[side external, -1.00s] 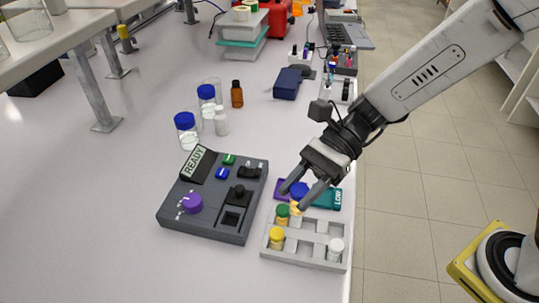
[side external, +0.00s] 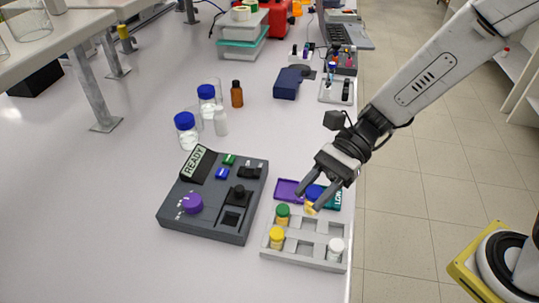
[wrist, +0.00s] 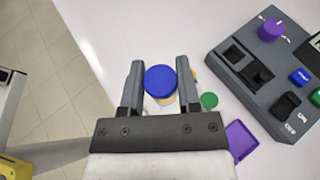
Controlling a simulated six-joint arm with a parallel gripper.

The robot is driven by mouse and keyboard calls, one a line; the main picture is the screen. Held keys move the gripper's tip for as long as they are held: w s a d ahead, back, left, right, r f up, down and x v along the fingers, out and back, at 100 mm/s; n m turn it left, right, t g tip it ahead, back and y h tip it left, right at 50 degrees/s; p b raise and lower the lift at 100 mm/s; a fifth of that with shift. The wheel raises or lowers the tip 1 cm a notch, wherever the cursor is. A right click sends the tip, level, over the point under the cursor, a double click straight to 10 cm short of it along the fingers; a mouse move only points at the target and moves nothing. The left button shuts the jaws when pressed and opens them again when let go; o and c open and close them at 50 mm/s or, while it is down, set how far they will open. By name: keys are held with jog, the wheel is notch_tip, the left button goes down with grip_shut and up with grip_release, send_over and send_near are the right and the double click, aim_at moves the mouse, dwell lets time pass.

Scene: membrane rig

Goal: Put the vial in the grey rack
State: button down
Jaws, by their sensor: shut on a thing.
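The vial has a blue cap (side external: 315,191) and a yellowish body. My gripper (side external: 311,201) is shut on it, one finger on each side, at the back edge of the grey rack. In the wrist view the blue cap (wrist: 160,81) sits between the two fingers and hides most of the body. The grey rack (side external: 305,263) lies on the bench below and in front of the gripper. It holds a green-capped vial (side external: 282,214), a yellow-capped vial (side external: 277,238) and a white-capped vial (side external: 336,247); other slots look empty. The held vial's base clearance cannot be judged.
A dark device (side external: 213,222) with a READY display and purple knob stands left of the rack. A purple tray (side external: 288,188) and a teal box (side external: 333,200) lie behind the rack. Blue-capped jars (side external: 186,128) and bottles stand farther back. The bench's right edge is close to the rack.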

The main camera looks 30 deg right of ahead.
jog(key=s+d+f, duration=0.1)
jog(key=d+f, duration=0.4)
jog(key=d, duration=0.2)
jog(key=shift+s+f, duration=0.2)
jog(key=shift+f, duration=0.05)
jog(key=shift+f, duration=0.15)
jog(key=shift+f, duration=1.75)
jog(key=shift+f, duration=1.35)
dwell(2.5)
dwell(0.3)
jog(key=shift+c, duration=1.2)
grip_release()
jog(key=shift+o, duration=0.2)
jog(key=shift+o, duration=0.5)
